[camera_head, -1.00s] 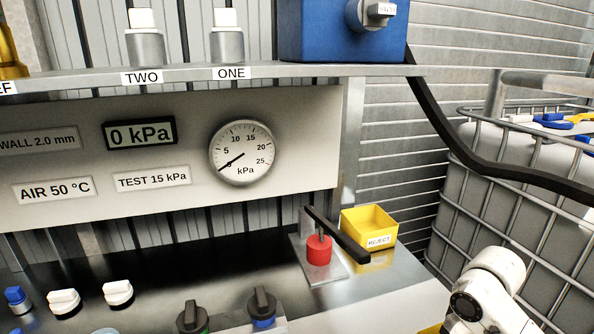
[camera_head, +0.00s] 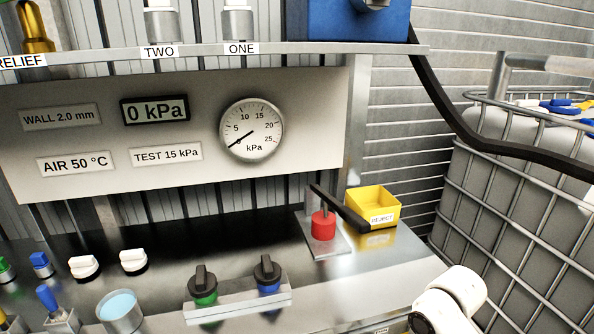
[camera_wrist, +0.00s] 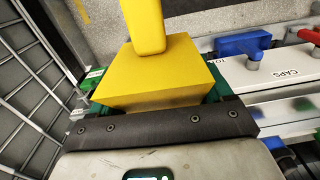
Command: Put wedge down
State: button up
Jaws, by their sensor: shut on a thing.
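The yellow wedge (camera_wrist: 163,72) fills the upper middle of the wrist view. It is a broad block with a narrower yellow upright part rising toward the top edge. My gripper (camera_wrist: 158,98) is shut on it, with green finger pads at its left and right sides. The wedge's underside and the full grip contact are hidden. Neither the wedge nor my gripper shows in the head view; only a white part of my arm shows at lower right.
In the head view, a yellow reject bin (camera_head: 372,208) and a red post with a black lever (camera_head: 323,226) stand on the metal bench. Two knobs (camera_head: 235,281) sit in front. A caged tank (camera_head: 520,190) is at right. The wrist view shows a caps rail (camera_wrist: 285,75).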

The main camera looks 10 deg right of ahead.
jog(key=s+a+f+b, duration=0.1)
jog(key=a+f+b, duration=0.2)
jog(key=a+f, duration=0.9)
jog(key=a, duration=0.3)
jog(key=shift+f, duration=0.3)
jog(key=shift+s, duration=0.15)
jog(key=shift+s+d+f, duration=0.15)
jog(key=shift+d, duration=0.05)
jog(key=shift+d, duration=0.1)
dwell(0.5)
